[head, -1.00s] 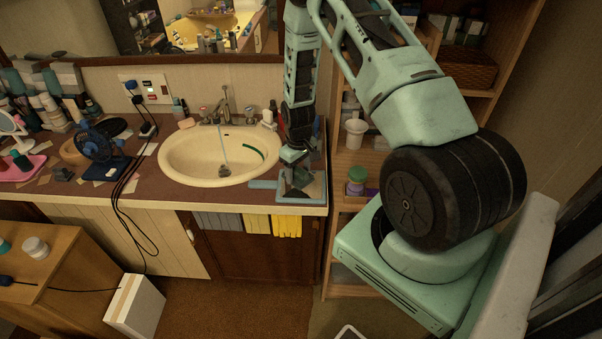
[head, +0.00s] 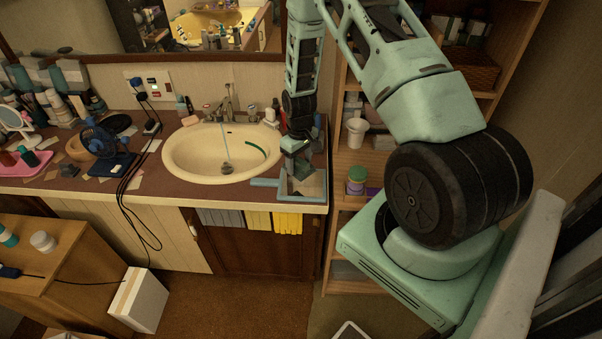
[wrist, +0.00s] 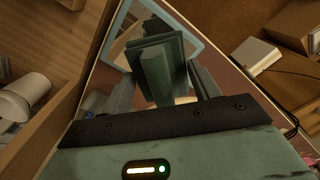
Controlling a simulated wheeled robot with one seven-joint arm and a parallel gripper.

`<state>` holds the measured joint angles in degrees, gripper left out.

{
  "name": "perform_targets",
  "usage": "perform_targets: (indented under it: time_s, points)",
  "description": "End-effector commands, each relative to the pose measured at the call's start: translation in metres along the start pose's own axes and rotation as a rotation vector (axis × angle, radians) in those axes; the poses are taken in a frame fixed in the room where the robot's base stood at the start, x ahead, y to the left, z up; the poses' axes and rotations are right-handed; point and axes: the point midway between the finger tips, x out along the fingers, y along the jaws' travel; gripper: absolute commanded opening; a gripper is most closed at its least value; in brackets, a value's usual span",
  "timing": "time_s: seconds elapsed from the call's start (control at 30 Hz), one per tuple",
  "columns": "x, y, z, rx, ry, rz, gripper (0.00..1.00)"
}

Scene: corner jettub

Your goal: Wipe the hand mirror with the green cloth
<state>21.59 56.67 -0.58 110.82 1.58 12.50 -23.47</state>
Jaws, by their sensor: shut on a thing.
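The hand mirror (head: 315,197) lies flat on the counter's front right corner, its blue-grey handle (head: 264,182) pointing left. In the wrist view its pale blue frame (wrist: 190,33) shows at the top, with reflections in the glass. My gripper (head: 299,165) points down over the glass; in the wrist view its fingers (wrist: 160,82) are shut on the green cloth (wrist: 156,76), a folded dark green block. The cloth is over the glass; I cannot tell whether it touches it. The fingers hide part of the mirror.
The sink (head: 180,168) is left of the mirror. A wooden shelf unit (head: 365,147) with a white cup (head: 355,131) stands close on the right. A small fan (head: 100,140) and cables are on the left counter. Grey and yellow cloths (head: 288,222) hang below the counter edge.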

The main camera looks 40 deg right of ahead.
Motion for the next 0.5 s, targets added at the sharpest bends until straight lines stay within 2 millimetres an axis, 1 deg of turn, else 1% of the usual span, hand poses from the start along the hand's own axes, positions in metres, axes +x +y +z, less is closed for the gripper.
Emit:
perform_targets:
  time_s: [0.2,0.5]
  points:
    - [0.0083,0.0054,-0.0009,-0.001,0.002,0.005,0.43]
    - [0.0045,0.0097,0.0018,-0.004,0.002,0.002,0.43]
